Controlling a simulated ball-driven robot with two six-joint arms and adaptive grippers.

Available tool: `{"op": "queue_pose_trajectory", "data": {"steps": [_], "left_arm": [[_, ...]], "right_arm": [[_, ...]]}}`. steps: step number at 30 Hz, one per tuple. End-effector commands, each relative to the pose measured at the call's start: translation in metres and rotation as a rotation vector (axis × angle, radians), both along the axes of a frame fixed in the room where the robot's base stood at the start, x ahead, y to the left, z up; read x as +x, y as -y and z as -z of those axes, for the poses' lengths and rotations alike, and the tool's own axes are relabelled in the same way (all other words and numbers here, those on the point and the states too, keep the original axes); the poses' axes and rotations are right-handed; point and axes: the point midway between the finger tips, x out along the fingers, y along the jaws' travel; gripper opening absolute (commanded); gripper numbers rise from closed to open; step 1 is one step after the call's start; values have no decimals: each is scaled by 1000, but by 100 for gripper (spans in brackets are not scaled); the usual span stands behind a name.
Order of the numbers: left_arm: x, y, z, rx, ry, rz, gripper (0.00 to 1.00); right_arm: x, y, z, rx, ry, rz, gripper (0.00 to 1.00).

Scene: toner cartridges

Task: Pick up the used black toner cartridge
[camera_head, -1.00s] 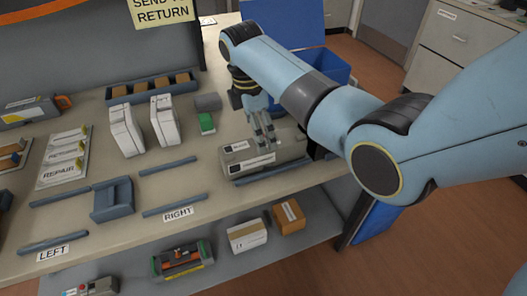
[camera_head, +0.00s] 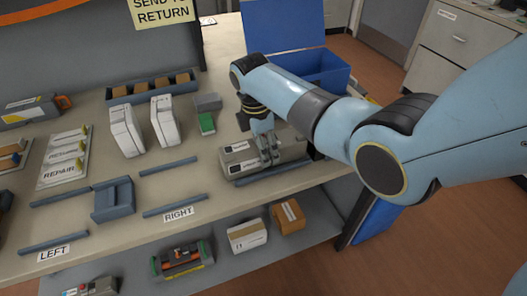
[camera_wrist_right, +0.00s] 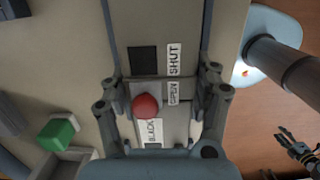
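The used black toner cartridge (camera_head: 283,152) is a long grey box lying near the bench's right front edge. My right gripper (camera_head: 268,153) points down at the cartridge. In the wrist view its fingers (camera_wrist_right: 163,98) are spread on either side of the cartridge, and contact cannot be made out. What looks like my left gripper (camera_wrist_right: 297,148) shows small and dark at the wrist view's lower right edge, its opening unclear.
A grey block with a green front (camera_head: 207,122) stands left of the cartridge. White cartridges (camera_head: 125,130), a blue-grey cradle (camera_head: 113,200) and low rails (camera_head: 174,204) occupy the bench further left. A blue open bin (camera_head: 320,70) stands behind. Boxes (camera_head: 247,235) sit on the lower shelf.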

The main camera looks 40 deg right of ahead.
Motion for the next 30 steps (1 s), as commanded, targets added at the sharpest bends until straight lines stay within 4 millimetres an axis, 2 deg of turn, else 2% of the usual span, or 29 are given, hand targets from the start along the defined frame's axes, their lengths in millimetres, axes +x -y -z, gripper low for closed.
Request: {"op": "queue_pose_trajectory", "data": {"steps": [1,9,20,26,30], "left_arm": [[0,0,0,0,0,0,40],[0,0,0,0,0,0,40],[0,0,-1,0,1,0,40],[1,0,-7,0,1,0,40],[1,0,-10,0,1,0,40]], "right_arm": [[0,0,0,0,0,0,49],[0,0,0,0,0,0,14],[1,0,-7,-1,3,0,13],[2,0,-34,0,5,0,13],[2,0,-67,-1,7,0,13]]}}
